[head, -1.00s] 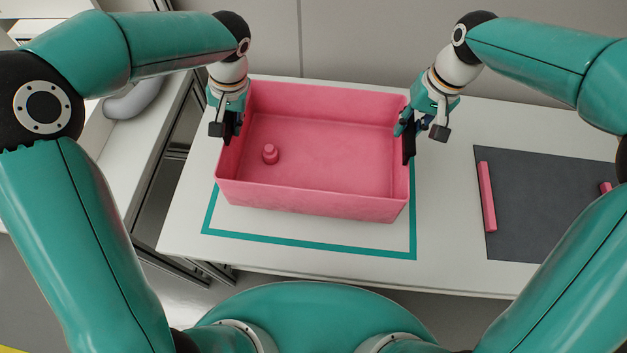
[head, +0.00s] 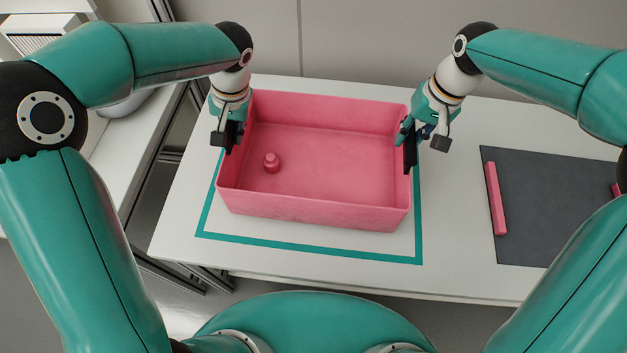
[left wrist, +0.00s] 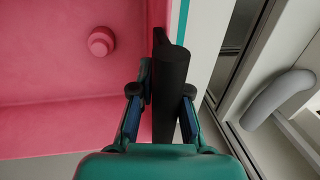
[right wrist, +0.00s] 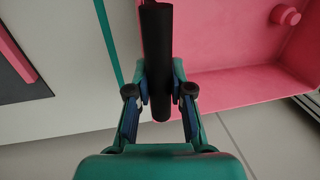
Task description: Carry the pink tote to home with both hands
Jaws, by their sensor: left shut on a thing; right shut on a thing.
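The pink tote (head: 320,217) is upright at the middle of the head view, inside the teal outline (head: 310,251) as seen from above. Whether it touches the table is unclear. A small pink knobbed piece (head: 271,162) stands on its floor at the left. My left gripper (head: 228,140) is shut on the black left handle, which shows in the left wrist view (left wrist: 170,90). My right gripper (head: 413,146) is shut on the black right handle, which shows in the right wrist view (right wrist: 157,50). The outline's back side is hidden by the tote.
A white table (head: 455,240) carries the outline. At its right lies a dark grey mat (head: 550,215) with a pink bar (head: 495,198) on its left edge. A white shelf unit (head: 120,150) stands left of the table. A grey wall (head: 380,40) is behind.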

